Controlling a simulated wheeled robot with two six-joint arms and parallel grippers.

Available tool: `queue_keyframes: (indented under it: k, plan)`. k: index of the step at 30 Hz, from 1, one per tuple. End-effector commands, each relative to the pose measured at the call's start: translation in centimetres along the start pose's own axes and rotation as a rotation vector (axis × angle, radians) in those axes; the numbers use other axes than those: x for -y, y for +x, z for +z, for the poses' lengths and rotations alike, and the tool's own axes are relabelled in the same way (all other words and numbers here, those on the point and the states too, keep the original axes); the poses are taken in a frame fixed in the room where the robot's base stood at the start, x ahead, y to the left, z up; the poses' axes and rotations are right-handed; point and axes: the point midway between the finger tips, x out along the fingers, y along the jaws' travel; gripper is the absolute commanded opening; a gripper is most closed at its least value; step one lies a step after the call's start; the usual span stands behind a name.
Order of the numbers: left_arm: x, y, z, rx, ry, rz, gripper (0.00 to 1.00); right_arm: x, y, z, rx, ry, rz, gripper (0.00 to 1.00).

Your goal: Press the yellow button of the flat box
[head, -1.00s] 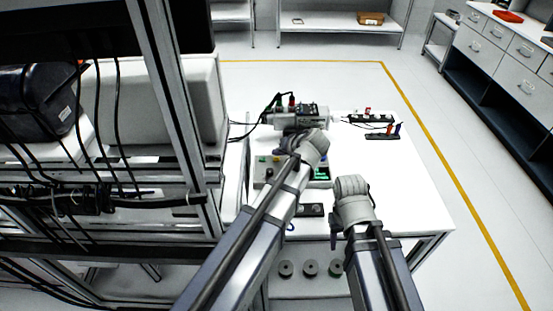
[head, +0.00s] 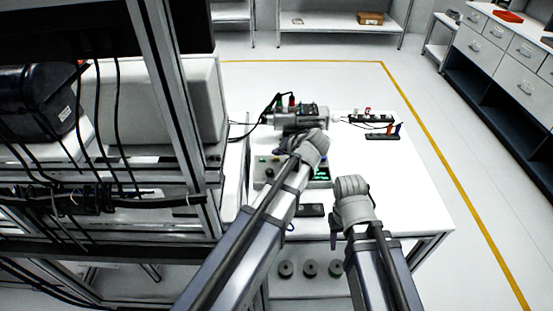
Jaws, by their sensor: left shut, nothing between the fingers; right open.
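A light grey flat box (head: 264,173) with small coloured buttons and a green lit display (head: 321,174) lies on the white table. My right gripper (head: 334,225) is open and empty near the table's front edge, right of the box. Its fingertips are mostly hidden by its wrist.
A grey motor-like unit (head: 291,121) with cables stands behind the box. A dark strip with connectors (head: 371,118) and a small red-and-blue part on a dark base (head: 382,136) lie further right. A small dark flat item (head: 312,210) lies at the front. The table's right side is clear.

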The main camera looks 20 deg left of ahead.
Motion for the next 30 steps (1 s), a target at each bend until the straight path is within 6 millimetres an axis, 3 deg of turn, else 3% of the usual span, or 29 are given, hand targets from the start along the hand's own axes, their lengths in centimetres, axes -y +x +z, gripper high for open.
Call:
queue_keyframes:
  k: [30]
  plan:
    - [-0.5,0.7,0.5,0.000,0.000,0.000,0.00,0.1,1.0,-0.1,0.000,0.000,0.000,0.50]
